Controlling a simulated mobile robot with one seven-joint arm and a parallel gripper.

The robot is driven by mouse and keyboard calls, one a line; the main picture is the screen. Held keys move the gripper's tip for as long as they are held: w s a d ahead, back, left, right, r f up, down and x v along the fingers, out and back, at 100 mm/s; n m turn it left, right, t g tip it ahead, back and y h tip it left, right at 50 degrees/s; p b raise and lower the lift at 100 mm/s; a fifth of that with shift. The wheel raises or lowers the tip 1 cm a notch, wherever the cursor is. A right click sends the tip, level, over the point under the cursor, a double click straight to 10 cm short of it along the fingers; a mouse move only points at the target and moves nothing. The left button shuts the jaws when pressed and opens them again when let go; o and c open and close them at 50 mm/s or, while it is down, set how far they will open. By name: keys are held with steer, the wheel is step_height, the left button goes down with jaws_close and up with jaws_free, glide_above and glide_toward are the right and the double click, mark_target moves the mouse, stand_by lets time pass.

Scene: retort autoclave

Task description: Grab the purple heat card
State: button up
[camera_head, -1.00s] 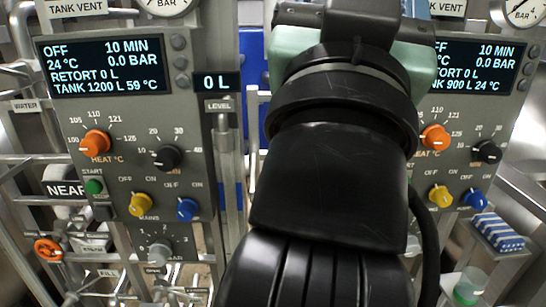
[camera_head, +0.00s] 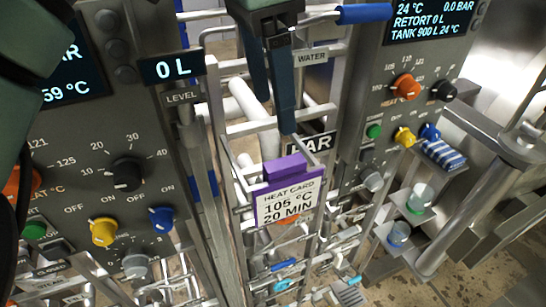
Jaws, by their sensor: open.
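The purple heat card (camera_head: 262,207) is in the middle of the head view, between two control panels. It has a purple tab on top and a white label reading "HEAT CARD 105 °C 20 MIN". It stands against metal rails; how it is held there is hard to tell. My gripper (camera_head: 272,112) comes down from the top, with two dark fingers apart and nothing between them. Its fingertips show just above the purple tab in the picture. The depth gap between them is unclear.
The left panel (camera_head: 75,160) has a level display (camera_head: 172,67) and several knobs. The right panel (camera_head: 392,75) has more knobs. Pipes and rails crowd the space behind the card. Shelves at right hold a striped blue-white item (camera_head: 443,154) and small cups (camera_head: 419,197).

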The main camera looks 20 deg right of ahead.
mark_target(285, 164)
steer(key=f, duration=0.4)
steer(key=d+f, duration=0.1)
steer(key=f, duration=0.2)
steer(key=shift+s+f+p, duration=0.1)
steer(key=shift+s+p, duration=0.1)
steer(key=shift+p, duration=0.15)
steer(key=shift+d+f+p, duration=0.25)
steer(key=shift+f+p, duration=0.45)
steer(key=shift+f, duration=0.6)
steer(key=shift+d+f+p, duration=0.25)
steer(key=shift+f+p, duration=0.45)
steer(key=shift+f, duration=0.55)
jaws_close()
